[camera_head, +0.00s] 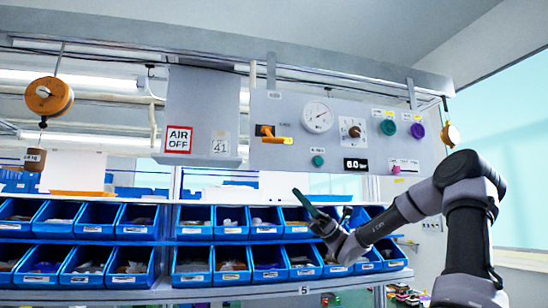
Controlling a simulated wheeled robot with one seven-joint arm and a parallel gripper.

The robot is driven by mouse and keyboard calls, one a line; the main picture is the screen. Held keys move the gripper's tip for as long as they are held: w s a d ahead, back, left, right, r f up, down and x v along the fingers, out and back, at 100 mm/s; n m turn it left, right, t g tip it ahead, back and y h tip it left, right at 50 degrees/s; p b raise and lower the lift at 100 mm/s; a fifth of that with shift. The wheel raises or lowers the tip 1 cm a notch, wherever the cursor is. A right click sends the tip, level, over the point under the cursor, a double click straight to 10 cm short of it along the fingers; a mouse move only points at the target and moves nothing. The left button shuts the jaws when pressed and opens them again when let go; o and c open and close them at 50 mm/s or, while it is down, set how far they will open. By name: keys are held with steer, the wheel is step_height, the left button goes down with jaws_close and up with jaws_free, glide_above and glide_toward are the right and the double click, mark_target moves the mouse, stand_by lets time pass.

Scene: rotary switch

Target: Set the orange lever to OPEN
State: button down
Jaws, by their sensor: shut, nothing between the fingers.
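The orange lever (277,140) is on the grey panel (345,105), near its left side. My gripper (300,195) is below and a little right of the lever, in front of the blue bins, apart from the lever and the panel. It is shut and empty, with its dark tip pointing up and left.
The panel also carries a round gauge (317,117), a brown-knobbed rotary switch (354,130), a green knob (388,127), a purple knob (418,131) and a display (356,165). Rows of blue bins (195,222) stand below.

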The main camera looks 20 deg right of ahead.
steer(key=d+r+x, duration=0.1)
steer(key=d+x, duration=0.1)
steer(key=x, duration=1.1)
steer(key=shift+s+r, duration=0.3)
steer(key=shift+r, duration=0.05)
steer(key=shift+m, duration=0.4)
